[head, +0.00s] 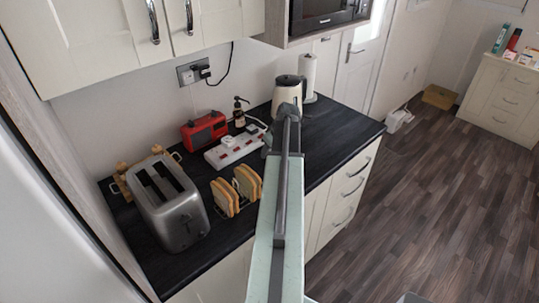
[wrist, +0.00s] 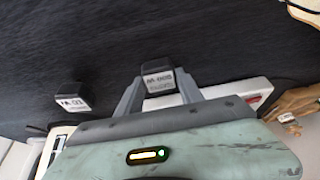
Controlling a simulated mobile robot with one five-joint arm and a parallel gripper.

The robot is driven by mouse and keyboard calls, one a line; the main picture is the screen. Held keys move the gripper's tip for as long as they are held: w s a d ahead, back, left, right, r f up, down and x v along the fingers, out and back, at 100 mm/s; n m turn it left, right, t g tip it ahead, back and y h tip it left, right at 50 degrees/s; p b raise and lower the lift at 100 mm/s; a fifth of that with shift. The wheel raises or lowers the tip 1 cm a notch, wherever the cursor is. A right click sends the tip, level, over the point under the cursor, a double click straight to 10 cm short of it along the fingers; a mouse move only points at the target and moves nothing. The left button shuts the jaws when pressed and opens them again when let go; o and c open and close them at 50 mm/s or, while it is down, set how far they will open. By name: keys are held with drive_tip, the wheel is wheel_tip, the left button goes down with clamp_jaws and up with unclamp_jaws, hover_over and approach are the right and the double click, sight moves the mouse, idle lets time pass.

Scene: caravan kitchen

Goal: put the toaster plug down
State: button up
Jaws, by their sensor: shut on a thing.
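My gripper (wrist: 160,88) is shut on a black plug (wrist: 158,76) with a small white label, held between the two grey fingertips over the dark worktop. I cannot read the label clearly or tell from the frames whether it touches the worktop. In the head view my arm hides the plug, and my gripper is near the kettle end of the white power strip (head: 235,148). A second black labelled plug (wrist: 73,103) is to the left in the wrist view. The steel toaster (head: 172,205) stands at the worktop's left end.
On the dark worktop (head: 330,130) stand a red appliance (head: 204,131), a soap dispenser (head: 239,112), a kettle (head: 288,92), a paper roll (head: 308,75) and bread slices in racks (head: 225,198). A wall socket (head: 193,73) holds a black plug. Worktop right of my arm looks clear.

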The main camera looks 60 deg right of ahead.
drive_tip(key=shift+f, duration=0.15)
drive_tip(key=o, duration=1.4)
drive_tip(key=shift+r, duration=0.2)
drive_tip(key=shift+r, duration=0.25)
drive_tip(key=p+v, duration=1.1)
drive_tip(key=shift+s+a+r, duration=0.1)
drive_tip(key=shift+s+r, duration=0.2)
